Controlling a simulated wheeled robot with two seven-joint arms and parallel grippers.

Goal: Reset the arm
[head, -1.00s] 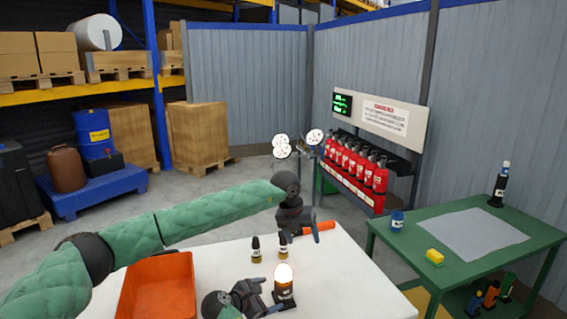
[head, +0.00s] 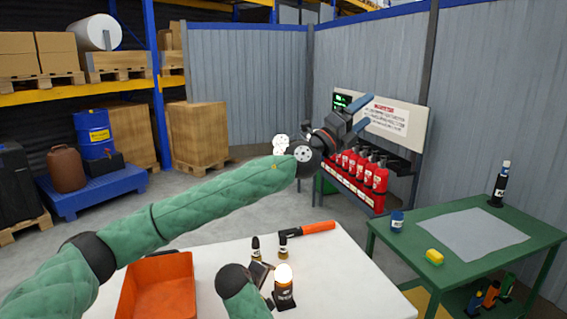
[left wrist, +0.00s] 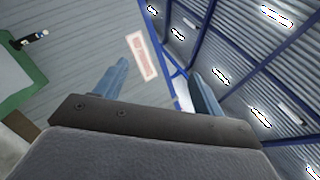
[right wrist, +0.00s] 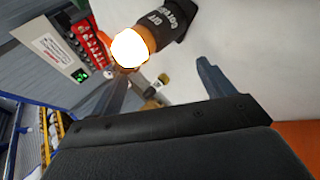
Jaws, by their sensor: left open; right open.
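My left gripper (head: 362,112) is raised high in the head view, in front of the white sign board, with its arm stretched out above the table. In the left wrist view its two fingers (left wrist: 162,84) are apart with nothing between them; wall panels and the ceiling lie beyond. My right gripper (head: 262,275) is low over the white table, just left of a glowing lamp (head: 284,285). In the right wrist view its fingers (right wrist: 160,82) are apart and empty. The lamp's bright bulb (right wrist: 130,48) and dark base (right wrist: 172,20) show beyond them.
The white table (head: 350,280) holds an orange bin (head: 160,290), two small dark bottles (head: 256,249) and an orange-handled tool (head: 318,228). A green table (head: 470,262) stands right. Red extinguishers (head: 378,180) line the rack behind. The white table's right part is clear.

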